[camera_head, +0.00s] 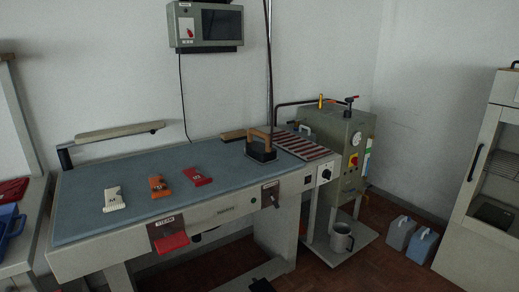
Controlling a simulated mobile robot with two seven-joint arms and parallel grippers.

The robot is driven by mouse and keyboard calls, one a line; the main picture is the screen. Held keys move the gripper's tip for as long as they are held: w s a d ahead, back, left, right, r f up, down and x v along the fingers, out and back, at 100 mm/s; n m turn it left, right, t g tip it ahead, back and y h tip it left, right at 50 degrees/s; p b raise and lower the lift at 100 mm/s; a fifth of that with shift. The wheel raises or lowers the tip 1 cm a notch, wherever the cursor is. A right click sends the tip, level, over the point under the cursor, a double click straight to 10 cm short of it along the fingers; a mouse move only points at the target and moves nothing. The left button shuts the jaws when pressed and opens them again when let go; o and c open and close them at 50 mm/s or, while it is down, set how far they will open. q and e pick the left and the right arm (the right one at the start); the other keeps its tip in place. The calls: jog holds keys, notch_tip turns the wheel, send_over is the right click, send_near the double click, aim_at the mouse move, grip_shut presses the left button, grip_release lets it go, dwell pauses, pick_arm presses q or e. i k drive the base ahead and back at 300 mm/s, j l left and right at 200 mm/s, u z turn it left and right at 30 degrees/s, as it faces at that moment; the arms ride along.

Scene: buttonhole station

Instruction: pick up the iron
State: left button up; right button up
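The iron (261,151) stands on the right part of the blue-grey ironing table (150,192), close to a red-and-white striped rest (301,145). It has a brown arched handle and a dark body. A dark hose or cord comes down from above close behind it. Nothing holds the iron. I cannot make out either of my grippers in the head view.
Three small garment pieces, white (114,199), orange (158,187) and red (196,176), lie on the table. A padded arm (120,132) stands at its back left. A steam boiler (343,150) with pipes stands right of the table.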

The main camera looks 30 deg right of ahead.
aim_at(261, 152)
jog(key=i+l+z, duration=0.2)
jog(key=l, duration=0.35)
jog(key=i+l+z, duration=0.2)
jog(key=i+l, duration=0.25)
jog(key=i+l+z, duration=0.15)
jog(key=i+l, duration=0.2)
jog(key=l, duration=0.2)
